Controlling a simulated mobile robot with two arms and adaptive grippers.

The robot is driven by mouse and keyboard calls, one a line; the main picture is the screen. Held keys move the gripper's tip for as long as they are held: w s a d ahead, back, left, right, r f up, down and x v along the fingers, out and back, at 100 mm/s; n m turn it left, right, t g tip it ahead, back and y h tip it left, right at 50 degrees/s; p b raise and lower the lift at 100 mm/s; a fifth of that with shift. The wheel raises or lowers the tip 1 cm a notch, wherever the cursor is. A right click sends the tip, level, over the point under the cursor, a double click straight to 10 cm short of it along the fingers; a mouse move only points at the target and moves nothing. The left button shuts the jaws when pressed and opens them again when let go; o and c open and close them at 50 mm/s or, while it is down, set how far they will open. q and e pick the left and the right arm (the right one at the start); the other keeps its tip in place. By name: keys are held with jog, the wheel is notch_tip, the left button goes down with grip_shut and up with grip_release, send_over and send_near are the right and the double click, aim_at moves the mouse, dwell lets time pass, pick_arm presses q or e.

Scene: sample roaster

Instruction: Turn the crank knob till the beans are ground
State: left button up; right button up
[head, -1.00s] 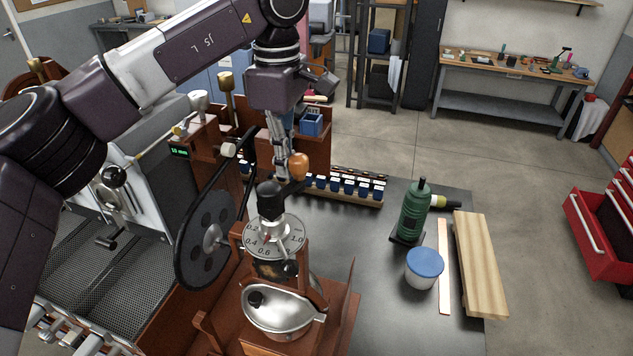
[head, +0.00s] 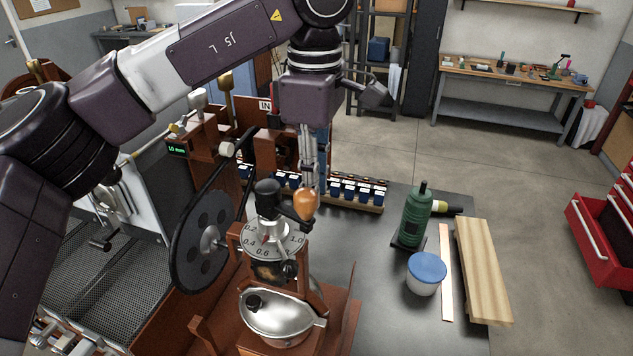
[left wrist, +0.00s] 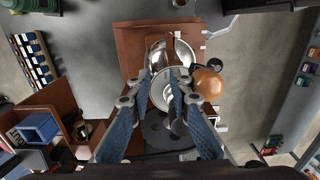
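The crank knob (head: 305,203), a rounded orange-brown wooden knob, sits on a dark crank arm (head: 288,207) at the top of the grinder, above its numbered dial (head: 272,240). My left gripper (head: 311,187) points down, right behind the knob in the head view. In the left wrist view, the two fingers (left wrist: 162,78) are apart with nothing held between them. The knob (left wrist: 208,83) lies outside the right finger, against or very close to it; contact is unclear. A silver bowl-like part (head: 280,315) is below the dial. No beans are clearly visible. My right gripper is not in view.
A large black wheel (head: 205,240) stands left of the dial. A rack of blue containers (head: 352,191) is behind.

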pick_arm(q)
notch_tip(320, 180, up, 8)
jog(key=p, duration=0.2)
dwell(0.6)
dwell(0.3)
